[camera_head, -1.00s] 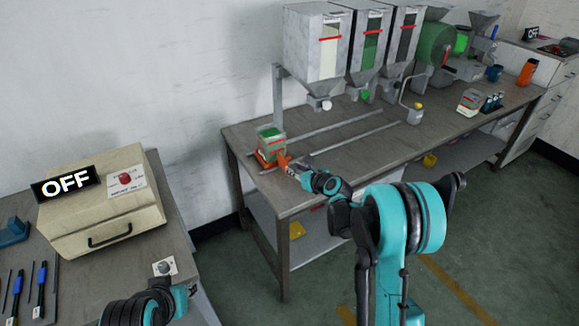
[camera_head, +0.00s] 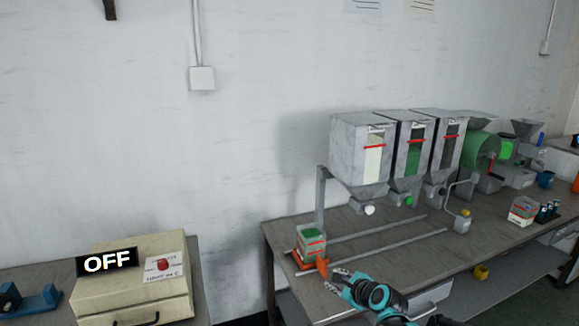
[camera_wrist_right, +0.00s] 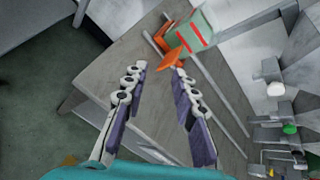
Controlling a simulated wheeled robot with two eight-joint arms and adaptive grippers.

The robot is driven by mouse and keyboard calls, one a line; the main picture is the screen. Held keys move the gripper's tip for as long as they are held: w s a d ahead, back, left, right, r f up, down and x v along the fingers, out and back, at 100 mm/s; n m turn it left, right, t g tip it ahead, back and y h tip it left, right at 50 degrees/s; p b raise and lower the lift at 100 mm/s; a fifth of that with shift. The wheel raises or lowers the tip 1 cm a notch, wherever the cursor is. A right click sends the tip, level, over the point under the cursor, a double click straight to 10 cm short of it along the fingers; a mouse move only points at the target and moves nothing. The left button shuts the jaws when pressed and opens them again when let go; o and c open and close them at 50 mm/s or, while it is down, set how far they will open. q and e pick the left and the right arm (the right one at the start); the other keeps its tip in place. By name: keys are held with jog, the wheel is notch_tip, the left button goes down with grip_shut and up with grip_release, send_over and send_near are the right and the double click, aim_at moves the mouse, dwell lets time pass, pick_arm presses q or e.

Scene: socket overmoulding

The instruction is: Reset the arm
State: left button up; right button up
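My right gripper (camera_head: 338,281) comes in from the bottom of the head view. It is over the near left part of the workbench, just in front of the orange carriage (camera_head: 310,268) that carries a box with green contents (camera_head: 311,240). In the right wrist view its two fingers (camera_wrist_right: 158,75) are spread apart with nothing between them. The orange carriage (camera_wrist_right: 170,55) and box (camera_wrist_right: 192,36) show just beyond the fingertips, apart from them. My left gripper is out of view.
Several hoppers (camera_head: 362,148) stand over the bench (camera_head: 385,258), above two rails. A beige box with an OFF sign (camera_head: 108,262) and a red button (camera_head: 162,264) stands at the lower left. A blue tool (camera_head: 35,302) lies beside it. A white-and-green container (camera_head: 522,210) is on the right.

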jog(key=s+d+n+g+h, duration=0.1)
jog(key=s+n+g+h, duration=0.1)
jog(key=s+n, duration=1)
jog(key=s+d+n+g+h, duration=0.2)
jog(key=s+n, duration=1)
jog(key=s, duration=0.9)
jog(key=shift+f, duration=0.15)
